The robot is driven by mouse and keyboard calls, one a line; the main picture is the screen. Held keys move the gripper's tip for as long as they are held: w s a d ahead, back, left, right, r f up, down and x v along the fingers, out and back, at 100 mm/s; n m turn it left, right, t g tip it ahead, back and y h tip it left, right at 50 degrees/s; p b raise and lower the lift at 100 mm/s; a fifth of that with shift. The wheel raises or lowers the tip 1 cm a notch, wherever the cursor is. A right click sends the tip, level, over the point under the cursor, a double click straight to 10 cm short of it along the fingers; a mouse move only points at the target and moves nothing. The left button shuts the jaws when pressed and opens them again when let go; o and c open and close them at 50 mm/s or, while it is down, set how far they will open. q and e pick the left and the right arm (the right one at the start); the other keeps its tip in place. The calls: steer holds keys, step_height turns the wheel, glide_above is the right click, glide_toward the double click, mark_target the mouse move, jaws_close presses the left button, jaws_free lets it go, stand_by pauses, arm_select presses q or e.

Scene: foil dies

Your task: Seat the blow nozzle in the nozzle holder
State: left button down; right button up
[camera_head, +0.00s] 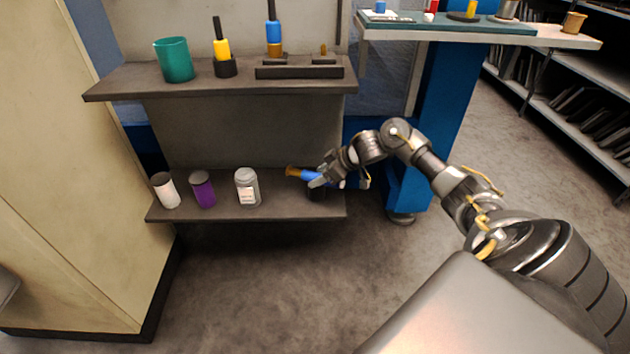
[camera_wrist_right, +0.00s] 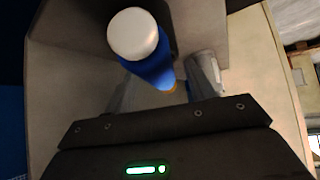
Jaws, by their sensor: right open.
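The blow nozzle (camera_head: 300,174), a blue tool with a brass-orange tip and a pale rear end, lies nearly level just above the lower shelf, its tip pointing left. My right gripper (camera_head: 318,181) is at it from the right, partly covering it. In the right wrist view the nozzle (camera_wrist_right: 148,66) shows its white round end towards the camera, its blue body running between the two spread fingers (camera_wrist_right: 165,90). The fingers are open; contact is unclear. A dark cup-like block, likely the nozzle holder (camera_head: 316,194), stands under the nozzle, mostly hidden. My left gripper is not in view.
The lower shelf (camera_head: 290,209) also holds a white jar (camera_head: 247,187), a purple jar (camera_head: 202,189) and a white-bodied jar (camera_head: 165,190). The upper shelf (camera_head: 120,80) carries a green cup (camera_head: 174,60), a yellow tool (camera_head: 222,49) and a blue tool (camera_head: 274,32). A blue post (camera_head: 440,90) stands to the right.

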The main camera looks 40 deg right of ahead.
steer(key=c, duration=1.1)
jaws_close()
steer(key=shift+r, duration=0.15)
